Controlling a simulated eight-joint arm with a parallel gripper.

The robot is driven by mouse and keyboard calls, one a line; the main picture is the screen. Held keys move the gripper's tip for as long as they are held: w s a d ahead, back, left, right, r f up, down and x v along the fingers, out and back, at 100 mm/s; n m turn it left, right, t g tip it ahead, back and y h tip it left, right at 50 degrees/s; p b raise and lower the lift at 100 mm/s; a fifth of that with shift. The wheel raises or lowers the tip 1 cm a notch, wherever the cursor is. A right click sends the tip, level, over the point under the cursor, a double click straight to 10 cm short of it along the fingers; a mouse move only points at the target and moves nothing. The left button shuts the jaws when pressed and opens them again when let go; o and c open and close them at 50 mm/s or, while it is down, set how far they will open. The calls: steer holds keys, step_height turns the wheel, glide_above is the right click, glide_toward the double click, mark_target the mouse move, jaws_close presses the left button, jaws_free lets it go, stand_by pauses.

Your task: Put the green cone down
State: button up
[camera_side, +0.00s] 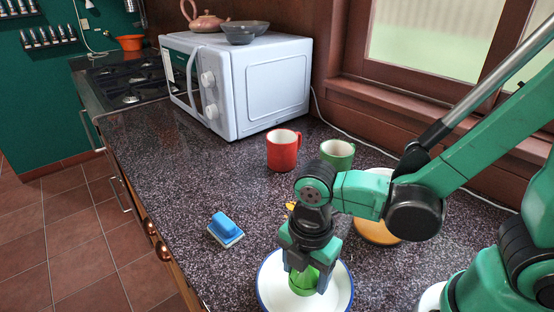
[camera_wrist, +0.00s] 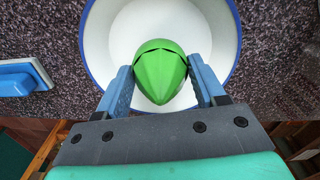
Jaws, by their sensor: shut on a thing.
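The green cone (camera_wrist: 160,70) is between the two fingers of my gripper (camera_wrist: 163,88) in the wrist view, over a white bowl with a blue rim (camera_wrist: 232,35). In the side view my gripper (camera_side: 308,272) points down over the same bowl (camera_side: 272,292), shut on the green cone (camera_side: 303,281). The fingers partly hide the cone there. I cannot tell whether the cone touches the bowl's bottom.
A blue sponge or brush (camera_side: 226,229) lies left of the bowl. A red mug (camera_side: 283,150) and a green mug (camera_side: 338,153) stand behind, near a white microwave (camera_side: 245,85). A round tan thing (camera_side: 377,232) is partly behind my arm. The counter's left front is clear.

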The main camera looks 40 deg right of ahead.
steer(key=shift+f, duration=1.15)
steer(key=shift+f, duration=0.15)
steer(key=o, duration=1.2)
steer(key=shift+o, duration=0.2)
step_height(320, 180, up, 12)
steer(key=shift+r, duration=0.1)
steer(key=shift+d+m, duration=0.2)
steer(key=shift+m, duration=0.2)
steer(key=w+d+m+t, duration=0.2)
steer(key=d+m, duration=0.3)
steer(key=m, duration=0.4)
steer(key=w+d+m+t, duration=0.2)
steer(key=d+m+t, duration=0.3)
steer(key=m, duration=0.5)
steer(key=shift+w+r+m, duration=0.3)
steer(key=shift+w+r, duration=0.1)
steer(key=shift+r, duration=0.05)
